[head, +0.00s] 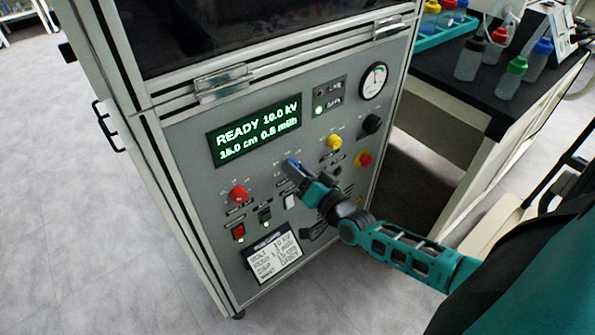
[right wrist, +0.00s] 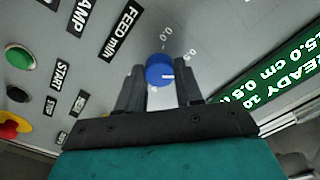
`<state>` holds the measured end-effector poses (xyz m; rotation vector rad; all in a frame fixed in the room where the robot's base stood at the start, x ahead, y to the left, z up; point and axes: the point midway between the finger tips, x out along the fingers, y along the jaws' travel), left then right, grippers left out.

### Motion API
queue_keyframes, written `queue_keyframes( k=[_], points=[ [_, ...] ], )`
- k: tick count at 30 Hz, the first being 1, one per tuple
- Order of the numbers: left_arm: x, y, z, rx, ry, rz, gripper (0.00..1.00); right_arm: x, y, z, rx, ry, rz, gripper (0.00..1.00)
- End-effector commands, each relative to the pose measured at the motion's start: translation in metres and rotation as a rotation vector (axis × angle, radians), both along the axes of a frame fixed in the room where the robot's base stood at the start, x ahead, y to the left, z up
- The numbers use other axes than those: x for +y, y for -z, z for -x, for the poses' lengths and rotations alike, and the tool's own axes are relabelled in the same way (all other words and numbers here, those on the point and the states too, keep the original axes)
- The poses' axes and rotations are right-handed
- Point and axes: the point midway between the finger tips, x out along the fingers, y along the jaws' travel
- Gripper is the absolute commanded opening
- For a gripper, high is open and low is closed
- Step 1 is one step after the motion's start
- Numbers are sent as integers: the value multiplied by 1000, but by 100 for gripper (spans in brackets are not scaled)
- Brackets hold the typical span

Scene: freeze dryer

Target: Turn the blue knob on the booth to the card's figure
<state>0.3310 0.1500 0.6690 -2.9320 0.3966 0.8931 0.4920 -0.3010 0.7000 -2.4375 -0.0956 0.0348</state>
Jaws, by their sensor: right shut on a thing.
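The blue knob (head: 292,163) sits on the grey front panel of the booth (head: 185,150), below the display. In the right wrist view the blue knob (right wrist: 160,70) shows a white pointer mark, with the scale figures 0.0 and 0.5 near it. My right gripper (head: 300,172) is shut on the blue knob, one finger on each side; its fingers also show in the right wrist view (right wrist: 160,88). The green display (head: 255,130) reads READY 10.0 kV, 15.0 cm, 0.5 ml/h. The white card (head: 273,257) sits low on the panel; its small writing is hard to read. My left gripper is not in view.
A red knob (head: 238,194), a yellow knob (head: 334,142), a black knob (head: 371,123) and a red-and-yellow stop button (head: 363,159) surround the blue knob. A bench (head: 440,75) with several bottles stands at the right. Open floor (head: 80,220) lies left.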

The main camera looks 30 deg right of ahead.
Motion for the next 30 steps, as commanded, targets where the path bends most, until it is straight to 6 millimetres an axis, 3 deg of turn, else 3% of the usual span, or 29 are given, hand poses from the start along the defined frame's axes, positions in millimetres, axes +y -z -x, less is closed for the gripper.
queue_keyframes(
  k=[15,30],
  points=[
    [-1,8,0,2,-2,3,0,0,1,0,37,-1,-457,5],
    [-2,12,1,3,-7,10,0,0,1,0,55,0,-660,5]
  ],
)
